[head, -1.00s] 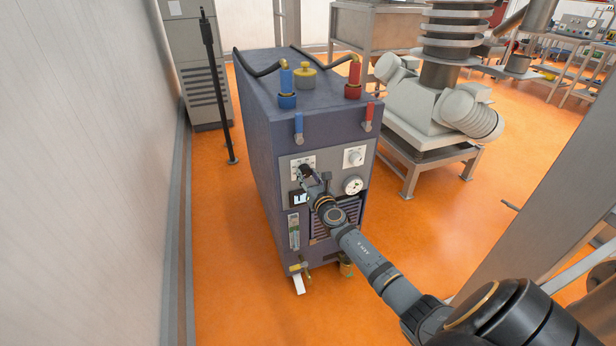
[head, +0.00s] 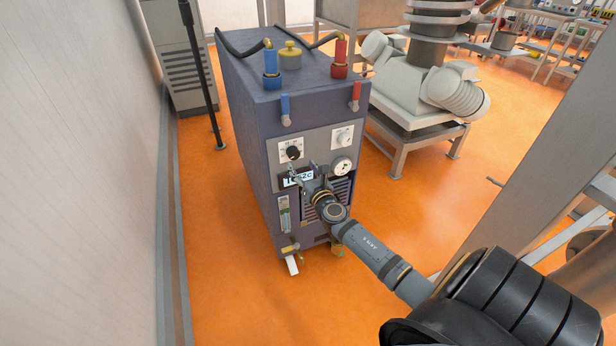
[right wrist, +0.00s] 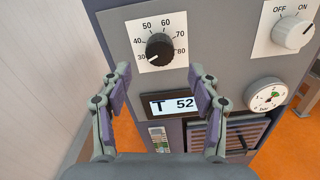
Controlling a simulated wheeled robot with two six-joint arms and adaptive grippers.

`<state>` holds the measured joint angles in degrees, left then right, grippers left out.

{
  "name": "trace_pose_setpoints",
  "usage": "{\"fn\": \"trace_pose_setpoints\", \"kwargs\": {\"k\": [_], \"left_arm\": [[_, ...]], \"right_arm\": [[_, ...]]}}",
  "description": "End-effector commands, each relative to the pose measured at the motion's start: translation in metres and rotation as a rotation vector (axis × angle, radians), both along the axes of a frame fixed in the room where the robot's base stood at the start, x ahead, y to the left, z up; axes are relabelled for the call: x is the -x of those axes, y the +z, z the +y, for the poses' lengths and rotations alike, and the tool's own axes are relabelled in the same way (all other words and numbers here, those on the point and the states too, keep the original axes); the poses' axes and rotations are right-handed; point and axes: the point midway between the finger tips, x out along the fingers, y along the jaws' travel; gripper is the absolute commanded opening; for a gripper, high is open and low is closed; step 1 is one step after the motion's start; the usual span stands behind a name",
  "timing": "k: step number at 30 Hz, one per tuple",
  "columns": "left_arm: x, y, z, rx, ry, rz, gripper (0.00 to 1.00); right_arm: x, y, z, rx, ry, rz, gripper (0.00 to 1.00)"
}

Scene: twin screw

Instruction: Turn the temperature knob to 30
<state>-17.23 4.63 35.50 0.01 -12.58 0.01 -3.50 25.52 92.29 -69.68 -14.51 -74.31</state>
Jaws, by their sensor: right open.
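The temperature knob (right wrist: 160,48) is black, on a white plate with a printed scale of 30 to 80. Its white mark points to the lower left, close to the 30. The display (right wrist: 174,105) below it reads "T 52" in the right wrist view. In the head view the knob (head: 292,152) shows on the front of the blue-grey machine (head: 247,130). My right gripper (head: 303,172) is open and empty, in front of the panel just below the knob and apart from it. In the right wrist view its fingers (right wrist: 159,75) are spread either side of the knob's lower area.
A white OFF/ON knob (right wrist: 292,32) and a round gauge (right wrist: 267,95) sit right of the temperature knob. A dark pole (head: 203,80) stands left of the machine. Orange floor is clear in front of the machine.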

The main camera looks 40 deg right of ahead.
Motion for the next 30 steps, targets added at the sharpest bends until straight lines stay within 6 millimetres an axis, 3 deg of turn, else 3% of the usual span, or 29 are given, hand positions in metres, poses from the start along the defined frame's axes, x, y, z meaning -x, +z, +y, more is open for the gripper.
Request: {"fn": "trace_pose_setpoints", "kwargs": {"k": [3, 9, 27, 30], "left_arm": [[0.0, 0.0, 0.0, 0.0, 0.0, 0.0, 0.4], [-0.001, 0.0, -0.001, 0.001, 0.0, -0.001, 0.4], [-0.001, 0.0, -0.001, 0.001, 0.0, -0.001, 0.4], [-0.001, 0.004, -0.001, 0.001, 0.0, -0.001, 0.4]], "right_arm": [[0.028, -0.001, 0.007, 0.002, 0.002, 0.003, 0.61], [0.057, -0.001, 0.014, 0.001, 0.0, 0.002, 0.61], [0.062, 0.0, 0.015, -0.001, -0.001, 0.0, 0.61], [0.064, -0.01, 0.011, -0.048, -0.013, 0.018, 0.61]]}}
